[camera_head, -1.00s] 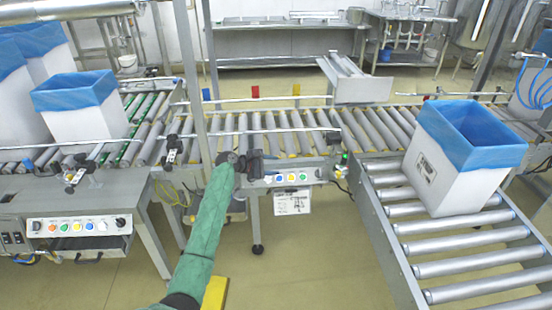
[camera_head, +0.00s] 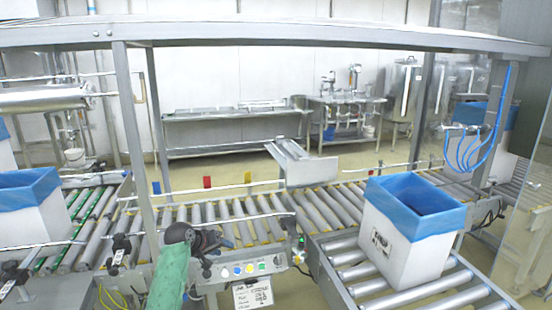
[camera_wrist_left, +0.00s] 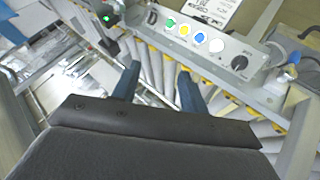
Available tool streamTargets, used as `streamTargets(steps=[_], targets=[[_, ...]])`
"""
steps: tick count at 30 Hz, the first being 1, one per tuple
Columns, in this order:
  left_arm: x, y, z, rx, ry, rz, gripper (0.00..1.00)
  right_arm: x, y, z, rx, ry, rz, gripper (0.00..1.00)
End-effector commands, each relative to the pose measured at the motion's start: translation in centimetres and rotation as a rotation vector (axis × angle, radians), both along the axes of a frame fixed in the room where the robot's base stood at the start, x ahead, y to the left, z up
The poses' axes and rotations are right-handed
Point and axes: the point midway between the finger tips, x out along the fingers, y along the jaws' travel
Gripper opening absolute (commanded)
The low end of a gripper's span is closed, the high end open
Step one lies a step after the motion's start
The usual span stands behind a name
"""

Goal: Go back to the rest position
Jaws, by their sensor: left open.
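My left arm, in a green sleeve, comes up from the bottom of the head view. My left gripper (camera_head: 208,240) is at its end, in front of the conveyor's control panel (camera_head: 246,268). In the left wrist view the two blue-tipped fingers of the left gripper (camera_wrist_left: 158,82) stand apart with nothing between them. The control panel (camera_wrist_left: 205,40) with its coloured buttons shows beyond them. My right gripper is not in either view.
A white box with a blue liner (camera_head: 402,245) stands on the right roller conveyor (camera_head: 440,296). Another lined box (camera_head: 30,212) stands at the left. A grey frame beam (camera_head: 270,36) crosses above. A roller line (camera_head: 240,218) runs behind my gripper.

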Motion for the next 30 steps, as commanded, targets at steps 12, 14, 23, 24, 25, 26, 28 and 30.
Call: streamTargets(steps=[12, 14, 23, 24, 25, 26, 28, 30], targets=[[-15.2, -1.0, -0.3, 0.479, -0.127, -0.161, 0.44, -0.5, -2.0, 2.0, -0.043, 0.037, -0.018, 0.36], [-17.5, -1.2, -0.8, 0.512, -0.121, -0.168, 0.44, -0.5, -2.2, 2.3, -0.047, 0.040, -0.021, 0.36], [-28.3, -1.9, -3.4, 0.585, -0.068, -0.173, 0.44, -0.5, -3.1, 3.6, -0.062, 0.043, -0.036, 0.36], [-29.7, -2.0, -3.8, 0.588, -0.059, -0.175, 0.44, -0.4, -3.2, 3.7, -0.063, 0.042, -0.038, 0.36], [-30.7, -2.1, -4.0, 0.590, -0.053, -0.176, 0.44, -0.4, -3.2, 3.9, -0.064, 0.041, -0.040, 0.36], [-31.7, -2.2, -4.3, 0.591, -0.046, -0.179, 0.44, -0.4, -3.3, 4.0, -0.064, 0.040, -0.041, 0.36], [-34.0, -2.5, -5.0, 0.589, -0.027, -0.186, 0.44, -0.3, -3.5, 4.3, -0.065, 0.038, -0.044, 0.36], [-36.3, -2.8, -5.7, 0.586, -0.005, -0.195, 0.44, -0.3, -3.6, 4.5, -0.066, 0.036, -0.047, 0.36]])
